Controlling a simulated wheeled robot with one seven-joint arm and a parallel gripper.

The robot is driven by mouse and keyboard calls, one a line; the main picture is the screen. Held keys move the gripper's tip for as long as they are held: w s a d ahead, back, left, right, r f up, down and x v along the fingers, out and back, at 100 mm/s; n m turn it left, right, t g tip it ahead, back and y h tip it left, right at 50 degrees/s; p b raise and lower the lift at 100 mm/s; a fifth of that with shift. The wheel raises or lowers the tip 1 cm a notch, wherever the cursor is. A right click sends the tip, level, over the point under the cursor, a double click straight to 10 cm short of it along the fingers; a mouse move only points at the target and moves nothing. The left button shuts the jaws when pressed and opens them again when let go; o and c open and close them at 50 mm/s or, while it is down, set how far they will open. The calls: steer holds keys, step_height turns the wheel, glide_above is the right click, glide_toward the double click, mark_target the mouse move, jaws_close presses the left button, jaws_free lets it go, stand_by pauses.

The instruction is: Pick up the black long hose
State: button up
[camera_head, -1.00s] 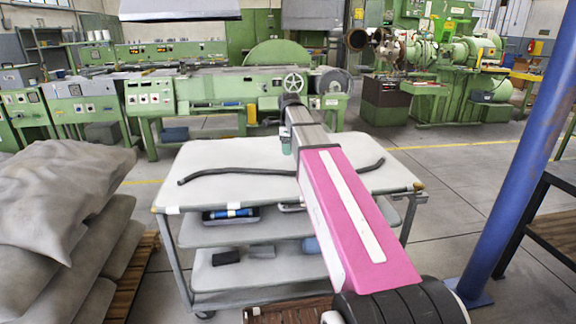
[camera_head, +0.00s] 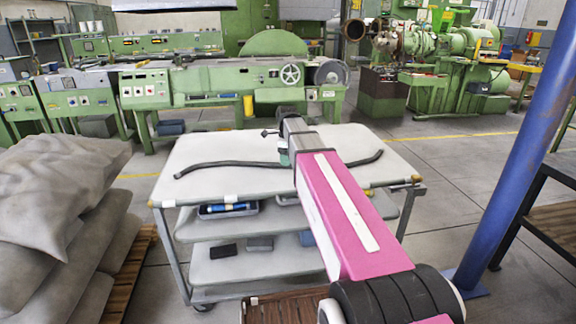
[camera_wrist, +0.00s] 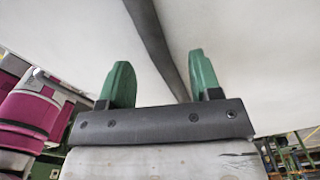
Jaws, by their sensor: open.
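The black long hose (camera_head: 228,164) lies across the top of the white cart (camera_head: 200,145), slightly curved, with its middle hidden behind my arm in the head view. In the wrist view the hose (camera_wrist: 152,40) runs from the top edge down between my two green fingertips. My gripper (camera_wrist: 160,80) is open, with one finger on each side of the hose. In the head view my gripper (camera_head: 283,146) is mostly hidden by my arm, low over the cart top. I cannot tell whether the fingers touch the hose or the cart.
The cart's lower shelves hold a tray with a blue item (camera_head: 229,208) and dark boxes (camera_head: 223,251). Grey sacks (camera_head: 60,215) are piled on a pallet at left. A blue post (camera_head: 520,150) and a dark table stand at right. Green machines (camera_head: 230,85) line the back.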

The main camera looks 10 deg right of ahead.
steer(key=shift+f, duration=1.3)
jaws_close()
steer(key=shift+r, duration=0.1)
